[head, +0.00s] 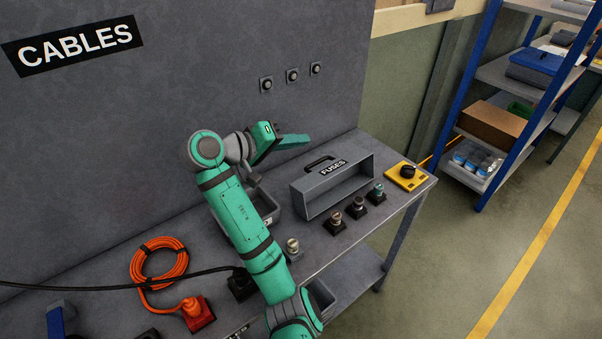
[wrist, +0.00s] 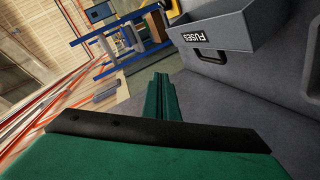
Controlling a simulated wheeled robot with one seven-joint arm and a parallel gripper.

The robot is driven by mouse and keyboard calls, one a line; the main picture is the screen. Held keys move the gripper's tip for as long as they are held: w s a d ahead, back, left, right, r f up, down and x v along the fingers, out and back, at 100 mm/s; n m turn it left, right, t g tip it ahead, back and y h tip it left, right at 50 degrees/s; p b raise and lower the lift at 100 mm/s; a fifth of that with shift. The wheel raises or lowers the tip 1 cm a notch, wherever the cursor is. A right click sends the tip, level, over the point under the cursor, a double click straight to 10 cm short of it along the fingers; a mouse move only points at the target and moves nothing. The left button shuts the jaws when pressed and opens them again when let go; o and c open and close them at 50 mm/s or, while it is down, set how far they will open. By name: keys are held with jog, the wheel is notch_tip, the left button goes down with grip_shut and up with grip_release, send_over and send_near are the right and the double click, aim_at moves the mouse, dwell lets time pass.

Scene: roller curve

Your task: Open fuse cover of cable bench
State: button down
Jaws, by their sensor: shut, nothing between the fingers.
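The grey fuse box (head: 298,201) stands on the cable bench (head: 327,258). Its black FUSES label (head: 333,167) and black handle (head: 319,162) show on its upper face, and its side towards the head camera looks recessed. I cannot tell how far the cover is raised. My green gripper (head: 306,141) is up and to the left of the box, near the back wall, shut and empty. In the wrist view, my closed fingers (wrist: 164,78) point ahead. The box (wrist: 222,32), with its handle (wrist: 208,57), lies to their upper right, apart from them.
A grey bin (head: 270,207) sits behind my arm. Several connectors (head: 357,204) line the bench front, and a yellow switch plate (head: 409,175) is at its right end. An orange cable coil (head: 160,262) lies left. A blue shelf (head: 500,110) stands beyond the aisle.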

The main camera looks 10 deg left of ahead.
jog(key=a+f+n+y, duration=0.1)
jog(key=a+f+n, duration=0.2)
jog(key=f+n, duration=0.6)
jog(key=a+f+n+y, duration=0.25)
jog(key=f+n, duration=0.25)
jog(key=n, duration=0.7)
jog(key=shift+n+h, duration=0.3)
jog(key=shift+h, duration=0.15)
jog(key=x, duration=0.9)
jog(key=shift+f, duration=0.3)
jog(key=shift+d, duration=0.1)
